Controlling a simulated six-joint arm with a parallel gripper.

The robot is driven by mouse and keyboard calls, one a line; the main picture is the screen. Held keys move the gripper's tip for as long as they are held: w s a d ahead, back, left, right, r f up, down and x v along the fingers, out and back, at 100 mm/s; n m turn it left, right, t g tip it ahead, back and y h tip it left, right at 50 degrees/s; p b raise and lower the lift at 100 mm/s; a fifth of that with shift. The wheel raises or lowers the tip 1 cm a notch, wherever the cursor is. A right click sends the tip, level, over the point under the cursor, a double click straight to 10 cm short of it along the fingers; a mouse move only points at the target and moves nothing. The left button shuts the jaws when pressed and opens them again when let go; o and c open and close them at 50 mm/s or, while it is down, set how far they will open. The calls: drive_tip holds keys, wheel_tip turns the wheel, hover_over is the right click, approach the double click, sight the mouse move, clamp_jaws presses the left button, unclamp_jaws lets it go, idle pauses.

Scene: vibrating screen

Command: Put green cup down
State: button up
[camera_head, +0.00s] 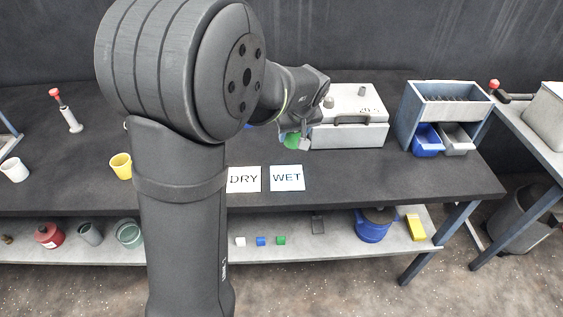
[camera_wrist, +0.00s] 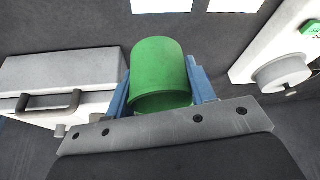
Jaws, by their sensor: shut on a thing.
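The green cup (camera_wrist: 160,70) is between the two blue fingers of my gripper (camera_wrist: 162,88) in the wrist view. The fingers are shut on it, one on each side. In the head view the cup (camera_head: 291,140) shows small below my gripper (camera_head: 300,140), in front of the grey case and partly hidden. I cannot tell whether it touches the table. The DRY card (camera_head: 243,179) and WET card (camera_head: 287,177) lie nearer the table's front edge; parts of both white cards show at the top of the wrist view.
A grey case with a handle (camera_head: 348,118) stands close to the cup. A blue-grey rack (camera_head: 445,100) with two bins is farther right. A yellow cup (camera_head: 121,166) and white cup (camera_head: 15,170) stand left. The table (camera_head: 420,182) is clear right of the cards.

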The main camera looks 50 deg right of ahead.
drive_tip(key=s+a+m+h, duration=0.1)
drive_tip(key=s+a+m, duration=0.25)
drive_tip(key=s, duration=0.85)
hover_over(287, 174)
drive_tip(key=s+a, duration=0.1)
drive_tip(key=shift+n+g, duration=0.25)
drive_tip(key=shift+g, duration=0.05)
wheel_tip(287, 174, down, 7)
drive_tip(key=shift+r, duration=0.1)
drive_tip(key=shift+f, duration=2.1)
drive_tip(key=shift+f, duration=0.15)
drive_tip(key=o, duration=1)
drive_tip(key=shift+a+r, duration=0.1)
drive_tip(key=shift+r, duration=0.25)
drive_tip(key=v, duration=1.1)
drive_tip(key=shift+s+a+r, duration=0.1)
drive_tip(key=shift+r, duration=0.15)
